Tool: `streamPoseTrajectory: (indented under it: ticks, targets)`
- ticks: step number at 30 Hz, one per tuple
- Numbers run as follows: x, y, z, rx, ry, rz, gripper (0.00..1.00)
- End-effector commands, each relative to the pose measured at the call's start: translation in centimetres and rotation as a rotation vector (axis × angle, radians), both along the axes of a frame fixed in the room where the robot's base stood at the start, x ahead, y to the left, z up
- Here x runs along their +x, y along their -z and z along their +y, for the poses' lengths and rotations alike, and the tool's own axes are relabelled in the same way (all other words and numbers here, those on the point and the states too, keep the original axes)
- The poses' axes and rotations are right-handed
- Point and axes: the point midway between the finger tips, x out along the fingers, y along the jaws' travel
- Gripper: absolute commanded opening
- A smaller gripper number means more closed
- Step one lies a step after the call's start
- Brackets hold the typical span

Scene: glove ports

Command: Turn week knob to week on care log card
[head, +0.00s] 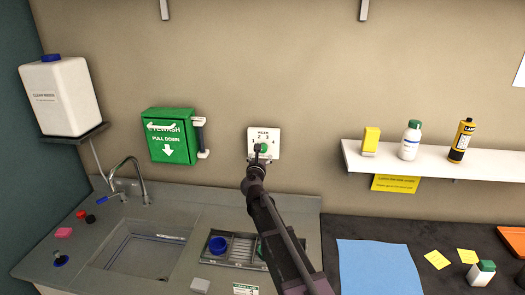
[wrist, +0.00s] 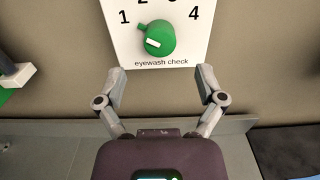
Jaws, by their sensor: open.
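The green week knob (wrist: 160,38) sits on a white wall plate (wrist: 185,52) marked with numbers and "eyewash check". A white mark shows on its lower left face and a small nub at its upper left; I cannot tell for sure which number it points to. In the head view the knob (head: 264,148) is partly behind my gripper (head: 257,160). In the wrist view my gripper (wrist: 161,80) is open and empty, its fingers apart below the knob and near the plate's lower edge. A small card (head: 245,290) at the bottom edge is unreadable; I cannot identify the care log card.
A green eyewash box (head: 171,135) with a handle (head: 199,137) is on the wall left of the plate. A shelf (head: 440,165) with bottles is to the right. Below are a sink (head: 145,252), a rack (head: 236,247) and a blue mat (head: 380,268).

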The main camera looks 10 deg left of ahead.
Motion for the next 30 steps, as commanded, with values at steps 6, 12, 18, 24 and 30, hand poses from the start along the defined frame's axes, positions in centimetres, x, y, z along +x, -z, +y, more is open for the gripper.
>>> streamPoseTrajectory:
  ticks: [6, 12, 18, 24, 30]
  targets:
    - [3.6, 0.0, 0.0, 0.0, 0.0, 0.0, 0.88]
    - [5.5, 0.0, -0.2, 0.0, 0.0, 0.0, 0.88]
    - [6.2, 0.0, -0.2, 0.0, 0.0, 0.0, 0.88]
    - [6.2, 0.0, -0.2, 0.0, 0.0, 0.0, 0.88]
    - [6.1, 0.0, -0.1, 0.0, -0.002, 0.0, 0.55]
